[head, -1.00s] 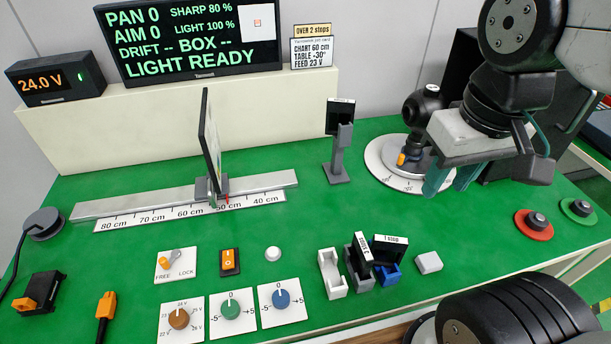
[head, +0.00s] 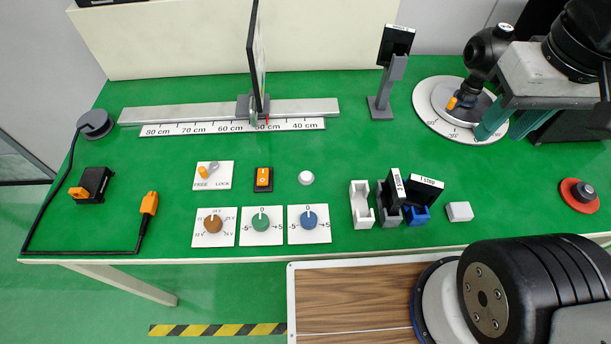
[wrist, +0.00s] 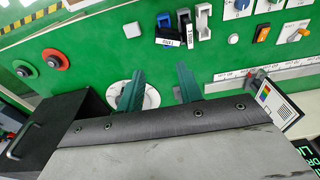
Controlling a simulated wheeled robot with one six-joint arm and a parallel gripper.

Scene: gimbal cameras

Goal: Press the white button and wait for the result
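The white button (head: 306,178) is a small round cap on the green table, right of the orange rocker switch (head: 263,179) and above the blue dial (head: 308,222). It also shows in the wrist view (wrist: 233,39). My gripper (head: 511,128) is at the right, above the table beside the round turntable, well apart from the button. In the wrist view my gripper's teal fingers (wrist: 160,78) are spread with nothing between them. The display with the readout is cut off in the head view now, so its text cannot be read.
A rail (head: 190,113) with an upright panel (head: 257,55) stands behind the button. A black gimbal camera (head: 489,48) stands on the turntable (head: 426,108). Card holders (head: 361,205) and a white block (head: 460,211) lie right of the button.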

